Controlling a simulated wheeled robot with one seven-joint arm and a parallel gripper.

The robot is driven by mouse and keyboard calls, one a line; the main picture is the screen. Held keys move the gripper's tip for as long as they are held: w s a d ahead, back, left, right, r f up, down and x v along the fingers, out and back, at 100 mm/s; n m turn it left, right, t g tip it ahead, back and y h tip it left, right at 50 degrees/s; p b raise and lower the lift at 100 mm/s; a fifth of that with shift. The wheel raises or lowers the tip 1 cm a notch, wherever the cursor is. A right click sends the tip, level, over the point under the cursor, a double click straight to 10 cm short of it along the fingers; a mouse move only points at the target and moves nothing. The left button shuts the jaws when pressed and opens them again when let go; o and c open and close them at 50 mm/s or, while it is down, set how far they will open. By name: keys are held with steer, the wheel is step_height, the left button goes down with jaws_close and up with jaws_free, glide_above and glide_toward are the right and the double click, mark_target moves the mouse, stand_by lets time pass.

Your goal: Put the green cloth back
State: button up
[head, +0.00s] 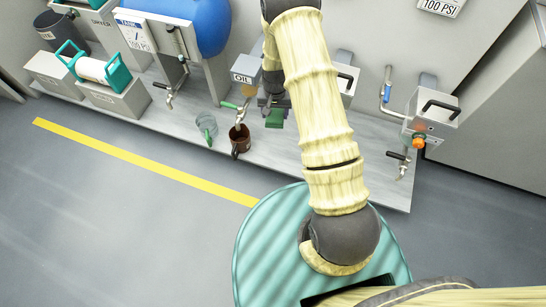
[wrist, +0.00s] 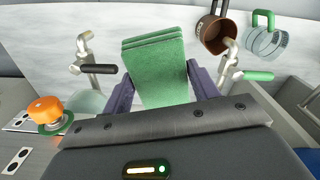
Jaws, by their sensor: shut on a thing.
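The green cloth (wrist: 157,70) is a folded block with stacked layers at its far edge. It sits between the two purple-grey fingers of my gripper (wrist: 162,88), which is shut on it. In the head view the cloth (head: 276,118) shows just below my gripper (head: 274,103), over the grey shelf and right of the brown mug. My arm hides part of the gripper there. I cannot tell whether the cloth touches the shelf.
A brown mug (head: 239,141) stands under the oil tap (head: 240,113), beside a clear cup with a green handle (head: 206,128). More taps stand on both sides. An orange knob (head: 418,140) is at the right. The floor left of my base is clear.

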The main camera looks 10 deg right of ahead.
steer(key=m+b, duration=0.2)
steer(key=b, duration=1.6)
glide_above(273, 151)
step_height(273, 151, down, 20)
steer(key=shift+f+b, duration=1.8)
steer(key=shift+f, duration=0.65)
steer(key=shift+f+b, duration=1.2)
steer(key=shift+f, duration=1.1)
steer(key=shift+f, duration=0.2)
steer(key=o, duration=1)
steer(key=shift+c, duration=0.2)
steer(key=shift+w+f+b, duration=0.1)
steer(key=shift+f+b, duration=0.05)
steer(key=shift+b, duration=0.5)
